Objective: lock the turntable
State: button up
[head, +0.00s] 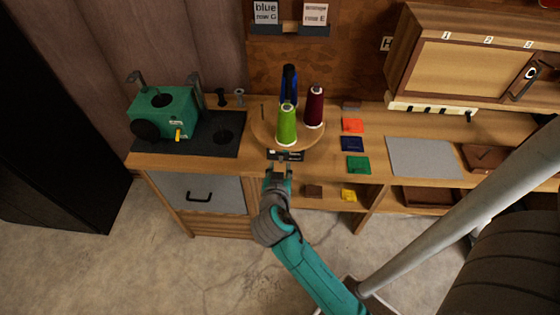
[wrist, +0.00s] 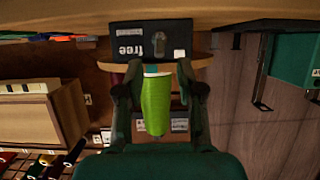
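The round wooden turntable (head: 262,132) stands on the counter and carries a green spool (head: 286,125), a blue spool (head: 290,85) and a dark red spool (head: 314,106). A small dark lock plate (head: 285,155) sits at the counter's front edge below it. In the upside-down wrist view, the plate (wrist: 118,38) bears the word "free" and a dark grey knob (wrist: 158,42). My gripper (head: 281,167) is just in front of the plate. In the wrist view, its fingers (wrist: 160,72) are apart with nothing held; the green spool (wrist: 156,108) shows between them, farther off.
A green machine (head: 165,112) on a dark mat stands left of the turntable. Coloured squares (head: 352,144) and a grey mat (head: 424,157) lie to the right. A grey drawer front (head: 199,193) is below left. A wooden cabinet (head: 462,75) stands at the back right.

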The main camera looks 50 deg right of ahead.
aim_at(281, 162)
jog(key=shift+x, duration=2.4)
grip_shut()
